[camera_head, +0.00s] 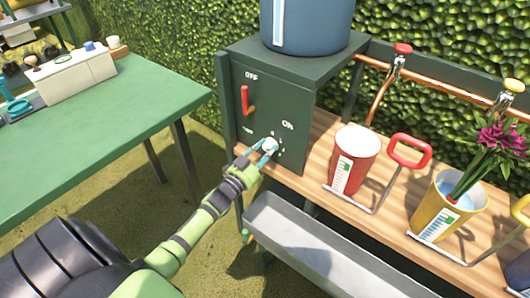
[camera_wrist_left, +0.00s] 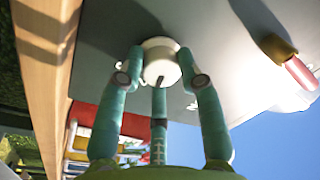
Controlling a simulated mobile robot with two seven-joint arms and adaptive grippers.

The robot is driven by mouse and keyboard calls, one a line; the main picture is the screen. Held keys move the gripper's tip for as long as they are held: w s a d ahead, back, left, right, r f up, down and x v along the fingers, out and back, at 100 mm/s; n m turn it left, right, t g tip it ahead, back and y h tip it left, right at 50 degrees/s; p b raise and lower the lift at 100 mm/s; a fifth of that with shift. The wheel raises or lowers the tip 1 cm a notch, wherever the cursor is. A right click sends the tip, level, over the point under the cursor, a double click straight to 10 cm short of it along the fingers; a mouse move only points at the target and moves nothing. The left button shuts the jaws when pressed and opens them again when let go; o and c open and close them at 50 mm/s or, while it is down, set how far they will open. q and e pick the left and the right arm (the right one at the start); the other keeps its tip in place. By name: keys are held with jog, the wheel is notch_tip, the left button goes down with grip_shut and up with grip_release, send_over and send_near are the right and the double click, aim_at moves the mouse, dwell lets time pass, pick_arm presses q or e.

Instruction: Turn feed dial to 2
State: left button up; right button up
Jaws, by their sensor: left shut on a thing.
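The feed dial (camera_head: 269,145) is a round white knob low on the front of a dark green box (camera_head: 285,95). Small marks surround it, too small to read, with an "ON" label above right. My left gripper (camera_head: 264,151) reaches it from below left and is shut on it. In the left wrist view the teal fingers of my left gripper (camera_wrist_left: 160,80) close around the white dial (camera_wrist_left: 160,62), which has a dark pointer mark. The fingers hide part of the dial and its marks. My right gripper is not in view.
A red lever (camera_head: 246,100) sits above the dial under an "OFF" label. A blue tank (camera_head: 307,25) stands on the box. Red (camera_head: 355,160) and yellow (camera_head: 447,207) buckets stand on the wooden bench, right. A grey trough (camera_head: 320,255) lies below. A green table (camera_head: 100,135) is left.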

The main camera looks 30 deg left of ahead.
pick_arm(q)
jog(key=shift+w+r+m, duration=0.15)
jog(key=shift+r+m, duration=0.35)
jog(key=shift+m, duration=0.7)
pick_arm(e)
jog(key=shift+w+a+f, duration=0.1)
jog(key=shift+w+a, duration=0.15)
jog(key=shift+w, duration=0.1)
pick_arm(q)
jog(key=shift+m+h, duration=0.3)
jog(key=shift+m, duration=0.1)
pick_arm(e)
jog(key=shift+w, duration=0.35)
pick_arm(q)
jog(key=o, duration=1.1)
jog(key=shift+o, duration=0.2)
jog(key=shift+d+f, duration=0.1)
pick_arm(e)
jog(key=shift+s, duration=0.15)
pick_arm(q)
jog(key=shift+f, duration=0.15)
jog(key=s+a+f, duration=0.1)
jog(key=s, duration=1.1)
